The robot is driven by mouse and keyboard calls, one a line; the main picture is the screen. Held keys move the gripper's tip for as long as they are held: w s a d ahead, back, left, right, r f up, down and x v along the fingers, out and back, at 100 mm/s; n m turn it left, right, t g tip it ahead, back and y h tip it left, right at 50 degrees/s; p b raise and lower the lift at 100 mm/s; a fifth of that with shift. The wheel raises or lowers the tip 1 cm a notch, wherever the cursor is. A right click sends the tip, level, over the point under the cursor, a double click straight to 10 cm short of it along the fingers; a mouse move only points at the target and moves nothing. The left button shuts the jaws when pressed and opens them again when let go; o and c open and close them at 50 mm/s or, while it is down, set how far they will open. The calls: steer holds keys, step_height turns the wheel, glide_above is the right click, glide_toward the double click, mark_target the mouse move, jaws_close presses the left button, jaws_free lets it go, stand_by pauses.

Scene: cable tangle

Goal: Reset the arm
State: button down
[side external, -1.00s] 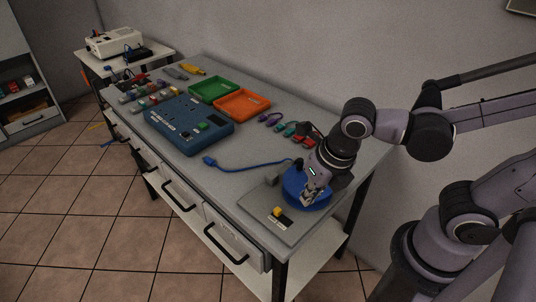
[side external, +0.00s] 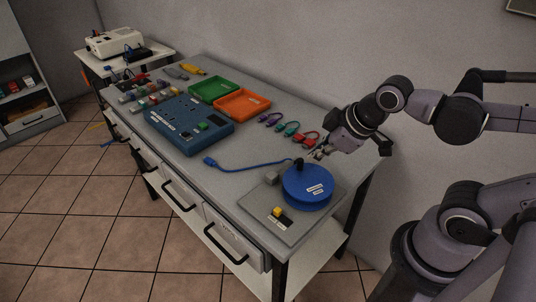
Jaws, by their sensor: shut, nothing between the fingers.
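My gripper (side external: 318,154) is shut and empty in the side external view. It is in the air near the back right of the workbench, above and behind a blue round reel (side external: 306,187). The reel sits on a grey base plate (side external: 263,222) at the near right end of the bench. A blue cable (side external: 245,168) runs left from the reel across the bench top to a blue plug (side external: 209,161). The fingertips are small in this view, and I see no contact with the reel.
A blue panel box (side external: 189,124), a green tray (side external: 215,90) and an orange tray (side external: 242,104) stand on the bench. Red, teal and purple cable pieces (side external: 288,129) lie behind, left of my gripper. A yellow switch (side external: 277,211) is on the base plate. The wall is behind.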

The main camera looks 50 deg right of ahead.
steer(key=m, duration=0.2)
steer(key=d+m, duration=0.1)
steer(key=r+m, duration=0.1)
steer(key=m, duration=0.1)
steer(key=shift+w+d+m+t, duration=0.25)
steer(key=shift+d+m+t, duration=0.05)
steer(key=shift+d+t, duration=0.1)
